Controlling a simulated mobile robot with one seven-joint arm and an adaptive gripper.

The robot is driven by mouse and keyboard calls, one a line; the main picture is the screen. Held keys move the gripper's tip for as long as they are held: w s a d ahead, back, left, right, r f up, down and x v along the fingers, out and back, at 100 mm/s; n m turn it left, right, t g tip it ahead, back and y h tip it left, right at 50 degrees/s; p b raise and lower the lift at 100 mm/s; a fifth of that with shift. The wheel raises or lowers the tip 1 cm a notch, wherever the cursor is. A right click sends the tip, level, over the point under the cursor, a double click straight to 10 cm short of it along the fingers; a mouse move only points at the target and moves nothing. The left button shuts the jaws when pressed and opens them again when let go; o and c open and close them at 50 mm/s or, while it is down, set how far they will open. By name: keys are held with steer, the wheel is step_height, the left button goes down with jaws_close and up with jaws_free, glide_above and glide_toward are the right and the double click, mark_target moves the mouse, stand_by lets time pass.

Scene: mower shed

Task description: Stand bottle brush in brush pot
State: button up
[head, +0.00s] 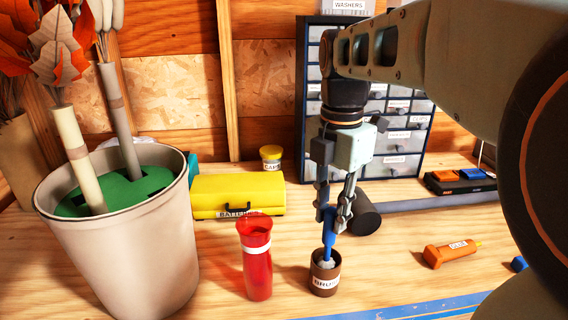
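The brush pot (324,273) is a small brown cup with a white label, standing on the bench near the front middle. The bottle brush (328,238) has a blue handle, upright, and a pale bristle head at the mouth of the pot. The head's lower part is hidden by the pot's rim. My gripper (336,222) points down above the pot, with its fingers around the blue handle. It appears shut on the handle.
A red bottle (257,270) stands just left of the pot. A large pale bucket (130,250), a yellow case (236,193) and a dark cylinder (364,214) are nearby. An orange tube (451,254) lies at right. A drawer cabinet (402,120) stands behind.

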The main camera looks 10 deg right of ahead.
steer(key=o, duration=0.3)
steer(key=shift+r, duration=0.1)
step_height(320, 180, up, 12)
stand_by(0.5)
stand_by(0.7)
